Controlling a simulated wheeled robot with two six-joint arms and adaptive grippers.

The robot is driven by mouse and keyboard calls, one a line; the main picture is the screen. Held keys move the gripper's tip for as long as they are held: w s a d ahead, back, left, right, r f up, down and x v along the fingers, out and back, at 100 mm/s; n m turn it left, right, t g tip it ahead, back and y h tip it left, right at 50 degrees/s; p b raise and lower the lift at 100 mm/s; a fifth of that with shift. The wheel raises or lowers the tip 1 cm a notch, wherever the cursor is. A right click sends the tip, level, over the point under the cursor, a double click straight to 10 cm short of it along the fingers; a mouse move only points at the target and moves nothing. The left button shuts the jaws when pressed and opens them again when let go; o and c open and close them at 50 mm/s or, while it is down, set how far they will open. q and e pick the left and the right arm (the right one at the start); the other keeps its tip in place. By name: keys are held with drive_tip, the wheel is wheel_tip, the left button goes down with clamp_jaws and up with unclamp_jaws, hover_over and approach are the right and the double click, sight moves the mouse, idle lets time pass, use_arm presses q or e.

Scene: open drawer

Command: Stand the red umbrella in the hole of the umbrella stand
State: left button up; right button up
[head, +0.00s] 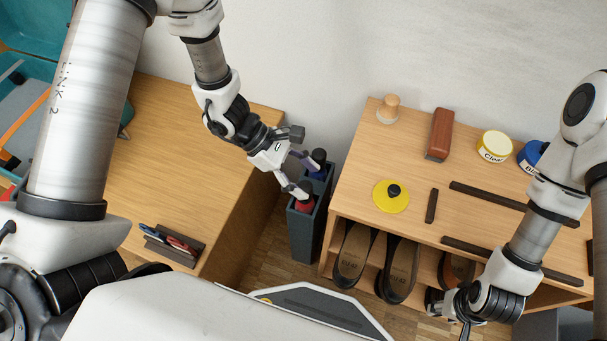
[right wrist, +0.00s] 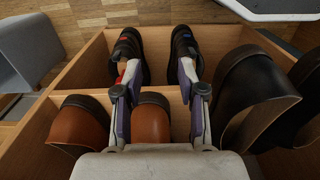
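The dark grey umbrella stand (head: 305,240) stands on the floor between the two wooden units. The red umbrella (head: 304,204), with a dark knob handle, is upright at the stand's front hole; its lower part is hidden. A blue umbrella (head: 316,171) with a dark handle is at the rear hole. My left gripper (head: 308,178) is open above the stand, its fingers spread near the two umbrella tops; I cannot tell whether it touches either. My right gripper (head: 463,318) is low by the shoe shelf. The right wrist view shows it open and empty (right wrist: 157,80).
The right-hand cabinet top (head: 350,195) holds a brush (head: 440,134), tins (head: 495,147), a yellow disc (head: 390,196) and dark strips. Shoes (head: 398,270) fill its shelf.

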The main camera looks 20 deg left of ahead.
use_arm(q)
drive_tip(key=v, duration=1.2)
drive_tip(key=shift+s+f, duration=0.1)
idle(0.8)
